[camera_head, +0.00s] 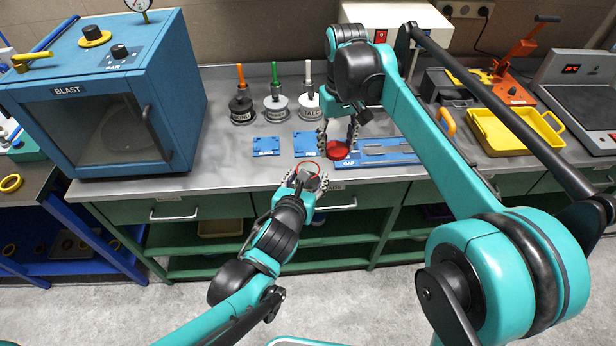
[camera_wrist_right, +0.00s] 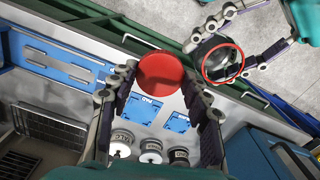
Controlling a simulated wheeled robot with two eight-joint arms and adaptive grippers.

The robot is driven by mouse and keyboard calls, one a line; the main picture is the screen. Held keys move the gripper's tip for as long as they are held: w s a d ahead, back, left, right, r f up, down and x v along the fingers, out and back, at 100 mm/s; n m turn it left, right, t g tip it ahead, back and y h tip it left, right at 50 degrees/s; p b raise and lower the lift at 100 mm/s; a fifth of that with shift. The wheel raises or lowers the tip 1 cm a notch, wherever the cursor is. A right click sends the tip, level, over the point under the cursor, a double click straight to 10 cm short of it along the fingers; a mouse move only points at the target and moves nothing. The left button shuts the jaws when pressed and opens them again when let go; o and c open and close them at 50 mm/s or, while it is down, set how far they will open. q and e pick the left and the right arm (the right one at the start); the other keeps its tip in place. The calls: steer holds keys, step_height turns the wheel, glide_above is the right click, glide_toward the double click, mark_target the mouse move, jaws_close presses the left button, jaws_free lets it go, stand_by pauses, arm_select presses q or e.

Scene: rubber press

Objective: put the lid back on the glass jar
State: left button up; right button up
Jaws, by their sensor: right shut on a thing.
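The red lid (camera_head: 337,151) is held in my right gripper (camera_head: 338,140), above the bench's front part. In the right wrist view the round red lid (camera_wrist_right: 162,73) sits between the two fingers. The glass jar (camera_head: 308,170), with a red ring at its mouth, is at the bench's front edge, left of the lid and nearer to me. My left gripper (camera_head: 306,183) has its fingers around the jar. The jar's open mouth shows in the right wrist view (camera_wrist_right: 216,57), apart from the lid. The jar's lower part is hidden by my left gripper.
Blue marked plates (camera_head: 266,146) and several weighted pots with coloured handles (camera_head: 277,108) stand behind the jar. A blue tray (camera_head: 385,160) lies to the right, then a yellow tray (camera_head: 515,132). The blue blast cabinet (camera_head: 95,100) fills the left.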

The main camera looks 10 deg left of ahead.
steer(key=s+a+r+n, duration=0.3)
steer(key=s+a+r, duration=0.2)
steer(key=a+r, duration=0.1)
steer(key=shift+s+r, duration=0.35)
steer(key=shift+r, duration=0.1)
steer(key=shift+f, duration=2.05)
steer(key=shift+f, duration=0.85)
steer(key=shift+f, duration=0.6)
